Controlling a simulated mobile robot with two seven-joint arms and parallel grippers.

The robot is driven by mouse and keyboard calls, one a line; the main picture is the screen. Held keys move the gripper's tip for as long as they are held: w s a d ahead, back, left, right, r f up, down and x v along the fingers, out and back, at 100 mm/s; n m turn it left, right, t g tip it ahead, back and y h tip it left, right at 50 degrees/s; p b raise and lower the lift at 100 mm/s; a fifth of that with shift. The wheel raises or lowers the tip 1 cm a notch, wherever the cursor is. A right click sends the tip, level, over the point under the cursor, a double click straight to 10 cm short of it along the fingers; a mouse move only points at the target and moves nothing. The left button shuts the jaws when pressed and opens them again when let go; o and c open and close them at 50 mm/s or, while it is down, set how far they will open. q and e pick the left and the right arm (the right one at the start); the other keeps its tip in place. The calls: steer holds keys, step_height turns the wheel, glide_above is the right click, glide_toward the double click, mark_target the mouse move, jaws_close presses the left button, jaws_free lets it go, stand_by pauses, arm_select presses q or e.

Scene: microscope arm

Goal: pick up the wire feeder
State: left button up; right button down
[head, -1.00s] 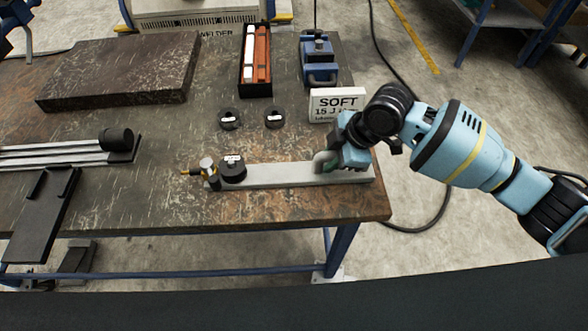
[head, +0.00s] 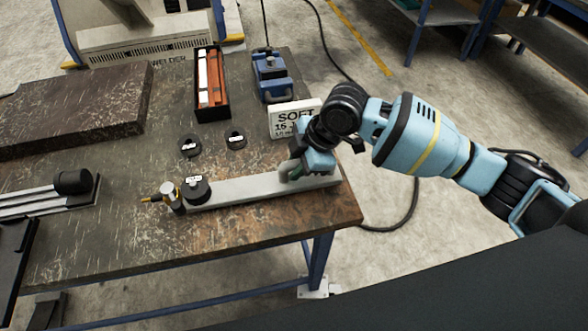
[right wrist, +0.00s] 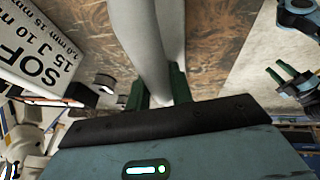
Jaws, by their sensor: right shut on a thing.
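The wire feeder is a long pale grey bar (head: 240,190) lying on the table near its right end. It has a black spool and a brass nozzle at its left end and a curved grey handle near its right end. My right gripper (head: 292,170) is shut on this handle, and its fingers hide part of it. In the right wrist view, the green fingertips (right wrist: 160,92) sit on both sides of the grey handle (right wrist: 150,45). My left gripper (right wrist: 280,74) shows small in the right wrist view, its two green fingers apart and empty.
A white SOFT sign (head: 296,118) stands just behind my right gripper. Two small black spools (head: 213,143), a black box of rods (head: 211,88) and a blue device (head: 272,76) lie farther back. A dark slab (head: 75,105) and a railed fixture (head: 45,200) are at left.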

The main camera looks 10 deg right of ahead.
steer(key=shift+a+r, duration=0.1)
steer(key=shift+r, duration=0.6)
steer(key=shift+s+r, duration=0.1)
steer(key=shift+r, duration=0.15)
arm_select(q)
steer(key=shift+w+r+p, duration=0.5)
steer(key=shift+r+p, duration=0.05)
steer(key=shift+r, duration=0.15)
arm_select(e)
steer(key=s+a+r, duration=0.1)
steer(key=s+a, duration=0.2)
steer(key=s, duration=1.2)
steer(key=shift+s+a+r, duration=0.15)
steer(key=shift+s+r, duration=0.05)
